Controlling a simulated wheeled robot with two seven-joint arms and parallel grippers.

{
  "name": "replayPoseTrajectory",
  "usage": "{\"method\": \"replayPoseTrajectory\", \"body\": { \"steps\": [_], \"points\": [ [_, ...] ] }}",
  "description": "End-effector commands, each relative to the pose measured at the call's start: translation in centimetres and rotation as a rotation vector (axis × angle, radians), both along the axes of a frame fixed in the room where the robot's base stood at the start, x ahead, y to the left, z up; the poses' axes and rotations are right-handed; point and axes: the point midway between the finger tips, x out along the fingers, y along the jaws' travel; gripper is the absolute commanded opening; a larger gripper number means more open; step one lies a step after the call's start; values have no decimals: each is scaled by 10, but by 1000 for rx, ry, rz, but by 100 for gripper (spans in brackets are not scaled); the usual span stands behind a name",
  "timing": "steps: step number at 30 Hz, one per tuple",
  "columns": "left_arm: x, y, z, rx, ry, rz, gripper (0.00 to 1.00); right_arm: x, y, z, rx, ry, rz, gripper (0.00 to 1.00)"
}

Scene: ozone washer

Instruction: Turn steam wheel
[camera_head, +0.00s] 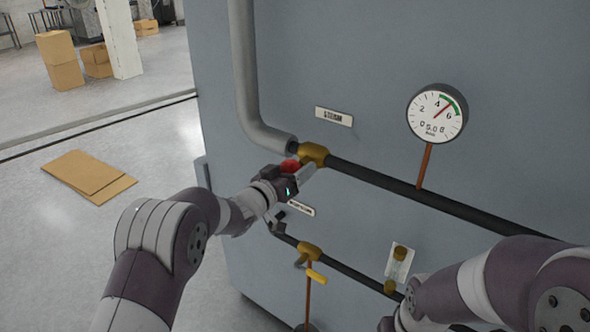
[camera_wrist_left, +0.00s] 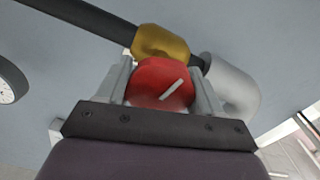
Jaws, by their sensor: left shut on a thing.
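The steam wheel (camera_wrist_left: 160,82) is red with a white mark. It sits on the brass valve body (camera_head: 314,154) of the upper pipe, below the STEAM label (camera_head: 334,116). My left gripper (camera_head: 297,172) is at the wheel, and in the left wrist view its two fingers stand on either side of the red wheel, shut on it. In the head view the gripper hides most of the wheel. My right arm comes in at the lower right, and its gripper (camera_head: 392,322) is only partly seen at the bottom edge.
A round gauge (camera_head: 437,114) stands on a copper stem right of the valve, its needle between 4 and 6. A lower pipe carries another brass valve (camera_head: 309,252) with a yellow handle. Flat cardboard (camera_head: 88,176) lies on the open floor at left.

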Motion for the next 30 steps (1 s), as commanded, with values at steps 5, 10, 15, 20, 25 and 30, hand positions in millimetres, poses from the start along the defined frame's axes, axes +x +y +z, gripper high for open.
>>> {"method": "replayPoseTrajectory", "body": {
  "steps": [5,10,15,20,25,30],
  "points": [
    [-1,0,-4,3,6,-1,91,0,0,0,0,0,0,43],
    [0,0,-2,3,4,-1,91,0,0,0,0,0,0,43],
    [-7,5,-3,2,3,0,91,0,0,-5,0,0,0,43],
    [-33,25,-6,3,2,2,91,0,0,-19,0,0,0,43],
    [-68,50,-6,3,4,3,91,0,0,-32,0,0,0,43],
    [-94,68,-4,3,4,1,91,0,0,-38,0,0,0,43]
  ]
}}
